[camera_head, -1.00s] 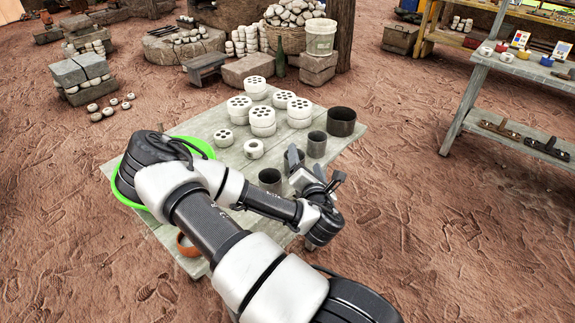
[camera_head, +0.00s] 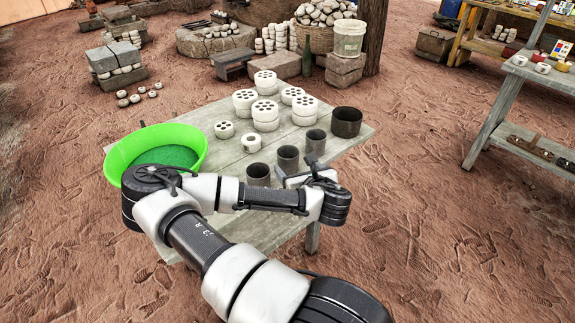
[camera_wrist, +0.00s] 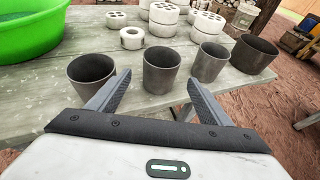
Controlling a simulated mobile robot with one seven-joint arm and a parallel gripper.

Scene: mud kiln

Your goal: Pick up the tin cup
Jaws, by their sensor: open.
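Three similar dark grey metal cups stand upright in a row on the plank table (camera_head: 225,115); I cannot tell which one is the tin cup. They are the left cup (camera_head: 258,174), the middle cup (camera_head: 288,158) and the right cup (camera_head: 316,141). In the wrist view, the left cup (camera_wrist: 92,78) is just outside my left finger, the middle cup (camera_wrist: 161,72) shows between the fingers, and the right cup (camera_wrist: 210,62) is beyond the right finger. My gripper (camera_wrist: 159,80) is open and empty, on the near side of the cups.
A wider dark pot (camera_head: 346,122) stands right of the cups. White perforated cylinders (camera_head: 265,112) and a small white ring (camera_head: 251,143) stand behind them. A green basin (camera_head: 185,135) is at the table's left. A shelf (camera_head: 500,120) stands apart at right.

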